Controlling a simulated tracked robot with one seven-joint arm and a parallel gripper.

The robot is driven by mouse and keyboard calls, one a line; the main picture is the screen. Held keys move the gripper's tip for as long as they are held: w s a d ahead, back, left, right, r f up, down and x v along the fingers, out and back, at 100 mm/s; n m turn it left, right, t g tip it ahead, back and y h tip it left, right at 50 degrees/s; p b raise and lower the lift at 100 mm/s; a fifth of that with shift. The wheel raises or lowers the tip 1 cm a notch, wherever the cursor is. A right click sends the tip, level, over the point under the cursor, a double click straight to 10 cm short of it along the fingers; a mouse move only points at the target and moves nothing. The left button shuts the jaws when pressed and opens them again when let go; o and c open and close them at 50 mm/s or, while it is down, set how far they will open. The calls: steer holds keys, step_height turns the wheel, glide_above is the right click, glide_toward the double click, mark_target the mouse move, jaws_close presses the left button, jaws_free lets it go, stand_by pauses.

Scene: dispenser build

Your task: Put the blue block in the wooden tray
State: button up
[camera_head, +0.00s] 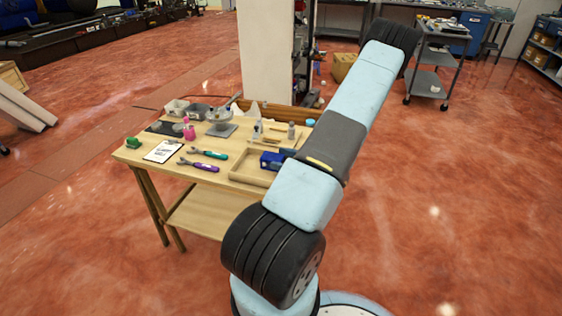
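The wooden tray (248,168) sits at the right front of the wooden table. A blue block (271,161) appears to lie inside it, toward its right side, close to my arm. A darker item shows just behind the block; it is too small to make out. My arm rises across the right of the view and hides the right end of the tray. Its elbow is at the upper right, away from the table. My gripper is not in view, so whether it is open or shut does not show.
The table holds a green item (133,143), a clipboard (164,151), teal-handled (214,154) and purple-handled (204,166) tools, a pink bottle (189,132), a grey stand (221,128) and small bins (176,107). A pillar (264,50) stands behind. A grey cart (432,72) is at upper right. Open floor surrounds the table.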

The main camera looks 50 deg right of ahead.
steer(key=shift+s, duration=0.1)
steer(key=v, duration=1.2)
steer(key=w+a+r+n+g+y, duration=0.1)
steer(key=w+a+r+n+g, duration=0.6)
steer(key=a+r, duration=0.35)
steer(key=w+a+r+n+g+y, duration=0.2)
steer(key=w+a+r+n+g, duration=0.45)
steer(key=a+r+n, duration=0.35)
steer(key=s+a+r+n+h, duration=0.3)
steer(key=a+r+n, duration=0.2)
steer(key=a, duration=0.3)
steer(key=s+a+r+n+t+h, duration=0.1)
steer(key=s+a+r+n+h, duration=0.2)
steer(key=a+r, duration=0.3)
steer(key=s+a+r+n+t+h, duration=0.1)
steer(key=s+a+r+n+h, duration=0.2)
steer(key=a, duration=0.6)
steer(key=shift+s+a+r+n+t+h, duration=0.2)
steer(key=shift+s+r+n, duration=0.35)
steer(key=shift+r+n, duration=0.35)
steer(key=shift+s+a+r+n+t+h, duration=0.1)
steer(key=shift+s+r+n+h, duration=0.1)
steer(key=shift+s+r+n, duration=0.55)
steer(key=shift+w, duration=0.2)
